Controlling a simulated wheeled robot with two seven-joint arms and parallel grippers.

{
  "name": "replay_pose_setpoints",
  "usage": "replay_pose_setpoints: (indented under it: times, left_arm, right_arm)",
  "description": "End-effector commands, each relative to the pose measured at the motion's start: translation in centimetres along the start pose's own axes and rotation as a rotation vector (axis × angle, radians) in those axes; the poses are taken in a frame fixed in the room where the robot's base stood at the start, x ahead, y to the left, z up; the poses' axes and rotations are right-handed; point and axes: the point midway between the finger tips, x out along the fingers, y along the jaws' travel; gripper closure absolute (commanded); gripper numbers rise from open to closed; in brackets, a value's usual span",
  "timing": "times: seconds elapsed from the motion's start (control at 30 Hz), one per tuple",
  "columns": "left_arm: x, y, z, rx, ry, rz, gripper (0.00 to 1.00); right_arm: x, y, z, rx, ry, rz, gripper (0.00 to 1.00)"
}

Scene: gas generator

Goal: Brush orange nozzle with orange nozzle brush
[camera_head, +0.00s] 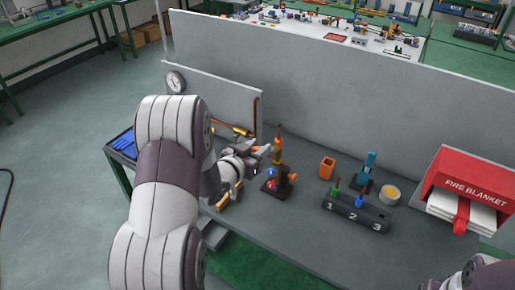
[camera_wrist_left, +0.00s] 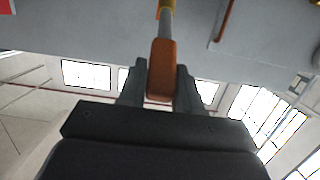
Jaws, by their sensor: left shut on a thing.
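My left gripper (camera_head: 262,148) is at the middle of the table, its fingers shut on an orange handle. In the left wrist view the orange handle (camera_wrist_left: 160,72), which looks like the orange nozzle brush, sits between the two fingers. A grey shaft with a yellow part runs up from it. A slim upright orange nozzle (camera_head: 278,150) stands just right of the fingertips, on a dark base with red and blue parts. I cannot tell whether brush and nozzle touch. Only part of my right arm shows at the bottom right; its gripper is out of view.
A black rack (camera_head: 355,214) marked 1, 2, 3 holds a green and a blue brush. Behind it stand an orange holder (camera_head: 327,168), a blue-topped device (camera_head: 367,168) and a round tin (camera_head: 389,195). A red fire blanket box (camera_head: 470,183) is at right. A grey partition (camera_head: 330,95) bounds the back.

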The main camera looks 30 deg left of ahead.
Motion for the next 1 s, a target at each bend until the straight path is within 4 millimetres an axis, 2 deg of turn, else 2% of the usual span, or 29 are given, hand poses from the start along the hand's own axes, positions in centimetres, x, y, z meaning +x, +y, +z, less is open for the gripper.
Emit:
replay_pose_setpoints:
  times: [0.03,0.27,0.57,0.83,1.0]
  left_arm:
    - [0.1,0.0,0.4,0.001,0.001,0.000,0.97]
    - [-0.3,0.0,-1.8,0.001,0.003,0.000,0.97]
    - [0.1,0.0,0.4,0.001,0.001,0.000,0.97]
    - [-0.2,0.0,-1.8,0.001,0.002,0.000,0.97]
    - [-0.2,0.0,-1.6,0.001,0.001,0.000,0.97]
  right_arm:
    - [0.4,0.0,0.1,0.000,0.000,0.000,0.57]
    - [-1.3,0.0,-0.2,0.000,0.000,0.000,0.57]
    - [0.8,0.0,0.1,0.000,0.000,0.000,0.57]
    - [-1.0,0.0,-0.1,0.000,0.000,0.000,0.57]
    - [-0.8,0.0,-0.1,0.000,0.000,0.000,0.57]
